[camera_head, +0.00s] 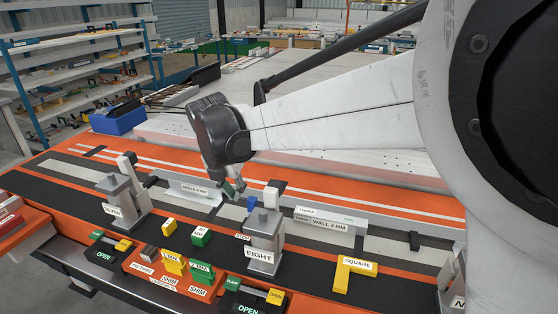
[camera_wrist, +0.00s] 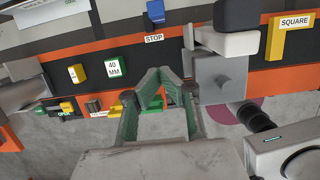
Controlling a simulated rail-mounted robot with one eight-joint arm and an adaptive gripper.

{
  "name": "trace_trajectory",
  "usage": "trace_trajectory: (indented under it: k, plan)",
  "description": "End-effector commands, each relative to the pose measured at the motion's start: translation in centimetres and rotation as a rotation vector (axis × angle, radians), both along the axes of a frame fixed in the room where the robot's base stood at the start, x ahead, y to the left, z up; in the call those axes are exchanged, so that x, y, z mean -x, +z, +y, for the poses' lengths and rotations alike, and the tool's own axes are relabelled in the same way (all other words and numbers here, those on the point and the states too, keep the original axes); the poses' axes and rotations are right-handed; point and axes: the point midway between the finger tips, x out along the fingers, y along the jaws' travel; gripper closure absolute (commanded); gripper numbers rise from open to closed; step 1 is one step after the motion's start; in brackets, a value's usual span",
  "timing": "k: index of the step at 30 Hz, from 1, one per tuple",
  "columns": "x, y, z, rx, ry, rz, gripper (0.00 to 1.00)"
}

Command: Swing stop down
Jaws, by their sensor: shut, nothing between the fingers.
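A STOP label (camera_head: 243,237) lies on the dark strip left of the post marked EIGHT (camera_head: 262,256); the label also shows in the wrist view (camera_wrist: 154,38). A small blue piece (camera_head: 252,203) stands just behind that post; a blue piece also shows above the label in the wrist view (camera_wrist: 156,10). I cannot tell for sure that it is the stop. The EIGHT post has a white arm and dark top (camera_head: 271,195). My gripper (camera_head: 235,192) is above the jig, left of the post's top. Its fingers (camera_wrist: 153,73) meet at the tips and are empty.
A second post (camera_head: 122,205) stands at left. Yellow and green blocks (camera_head: 200,236), shims (camera_head: 200,272) and a yellow square (camera_head: 352,272) lie in front. Low rails marked ANGLE (camera_head: 195,190) and WALL (camera_head: 325,224) lie behind. The post stands close to my fingers' right.

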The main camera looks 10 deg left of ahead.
Motion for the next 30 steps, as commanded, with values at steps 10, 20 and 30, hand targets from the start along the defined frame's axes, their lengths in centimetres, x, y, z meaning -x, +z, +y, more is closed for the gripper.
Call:
trace_trajectory:
  k: [10, 20, 30]
  plan:
    - [-1.3, -4.9, -0.2, 0.000, -0.001, 0.000, 1.00]
    - [-3.4, -9.6, -0.6, -0.001, -0.004, 0.000, 1.00]
    - [-6.2, -9.5, -1.1, 0.000, -0.002, 0.000, 1.00]
